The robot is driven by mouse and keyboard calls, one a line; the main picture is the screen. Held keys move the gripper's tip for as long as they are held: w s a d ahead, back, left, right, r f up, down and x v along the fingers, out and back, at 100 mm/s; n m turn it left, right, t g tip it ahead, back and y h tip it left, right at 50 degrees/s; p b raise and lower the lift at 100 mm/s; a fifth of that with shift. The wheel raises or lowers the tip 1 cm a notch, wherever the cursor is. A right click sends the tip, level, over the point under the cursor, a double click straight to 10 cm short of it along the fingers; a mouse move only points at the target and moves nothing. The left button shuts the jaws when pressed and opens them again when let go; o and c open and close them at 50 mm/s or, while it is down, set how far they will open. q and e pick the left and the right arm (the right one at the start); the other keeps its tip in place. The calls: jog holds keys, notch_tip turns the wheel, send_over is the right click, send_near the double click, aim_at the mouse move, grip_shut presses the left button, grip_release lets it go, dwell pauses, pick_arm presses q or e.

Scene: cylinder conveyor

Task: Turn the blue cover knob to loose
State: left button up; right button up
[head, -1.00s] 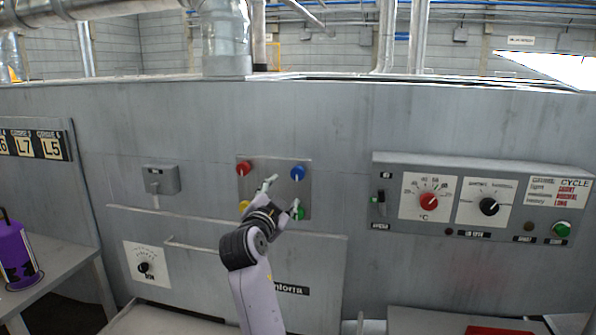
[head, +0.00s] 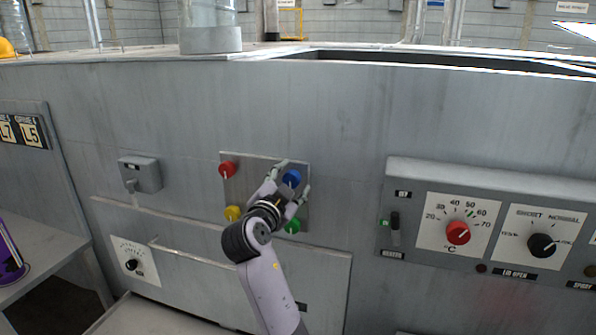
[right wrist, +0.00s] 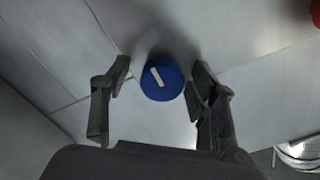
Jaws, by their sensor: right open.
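The blue cover knob (head: 291,178) is at the upper right of a small square plate (head: 262,160) on the grey machine front. My right gripper (head: 294,177) is open in front of it, its fingers to either side of the knob in the picture. In the right wrist view, the blue knob (right wrist: 162,79) lies between the two open fingers (right wrist: 160,85), with visible gaps on both sides. Its white mark is tilted, upper end to the left. My left gripper is not in view.
On the same plate are a red knob (head: 228,168), a yellow knob (head: 233,213) and a green knob (head: 292,226), the green one just below the gripper. A control panel (head: 480,170) sticks out at right. A grey box (head: 140,174) is at left.

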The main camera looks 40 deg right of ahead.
jog(key=shift+w+d, duration=0.1)
jog(key=shift+a+r, duration=0.15)
jog(key=shift+a, duration=0.05)
jog(key=shift+c, duration=0.9)
jog(key=c, duration=0.8)
jog(key=shift+c, duration=0.9)
